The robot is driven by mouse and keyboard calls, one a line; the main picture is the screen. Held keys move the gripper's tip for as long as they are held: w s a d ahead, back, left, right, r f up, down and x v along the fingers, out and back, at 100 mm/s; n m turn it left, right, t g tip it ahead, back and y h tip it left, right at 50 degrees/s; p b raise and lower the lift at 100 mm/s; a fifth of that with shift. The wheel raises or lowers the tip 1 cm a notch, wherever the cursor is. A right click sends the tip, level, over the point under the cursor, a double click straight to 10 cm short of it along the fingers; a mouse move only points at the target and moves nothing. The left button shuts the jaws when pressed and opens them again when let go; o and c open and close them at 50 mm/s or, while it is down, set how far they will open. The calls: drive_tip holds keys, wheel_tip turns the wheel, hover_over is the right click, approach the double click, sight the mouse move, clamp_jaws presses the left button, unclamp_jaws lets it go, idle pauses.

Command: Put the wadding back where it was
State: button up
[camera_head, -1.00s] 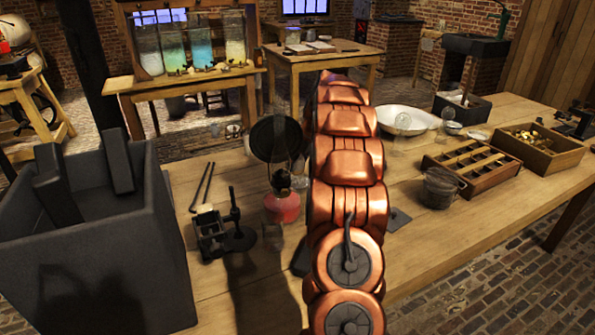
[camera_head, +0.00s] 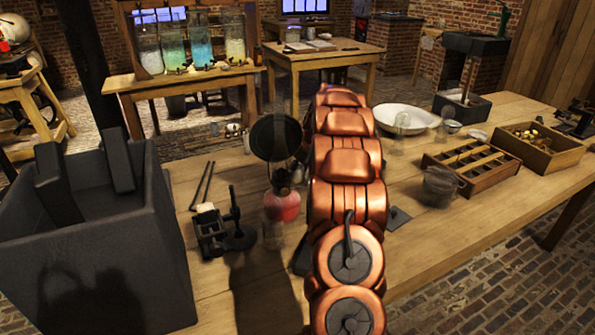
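I cannot pick out the wadding for certain. A small pale piece (camera_head: 205,207) sits on top of a dark metal device on the workbench, but I cannot tell what it is. My copper-coloured arm reaches away from me over the middle of the wooden workbench (camera_head: 440,245). My gripper is hidden behind the arm's own links, so its fingers and anything in them do not show.
A large dark open box (camera_head: 120,250) stands at the left. A glass vessel with red liquid (camera_head: 281,206) stands close left of my arm. To the right are a grey pot (camera_head: 439,187), a compartmented wooden tray (camera_head: 490,178), a wooden box (camera_head: 562,158) and a white basin (camera_head: 420,120).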

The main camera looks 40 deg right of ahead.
drive_tip(key=shift+o, duration=0.2)
drive_tip(key=shift+r, duration=0.25)
drive_tip(key=v, duration=1.1)
drive_tip(key=shift+s+r+b, duration=0.2)
drive_tip(key=shift+r+b, duration=0.15)
drive_tip(key=shift+b, duration=0.1)
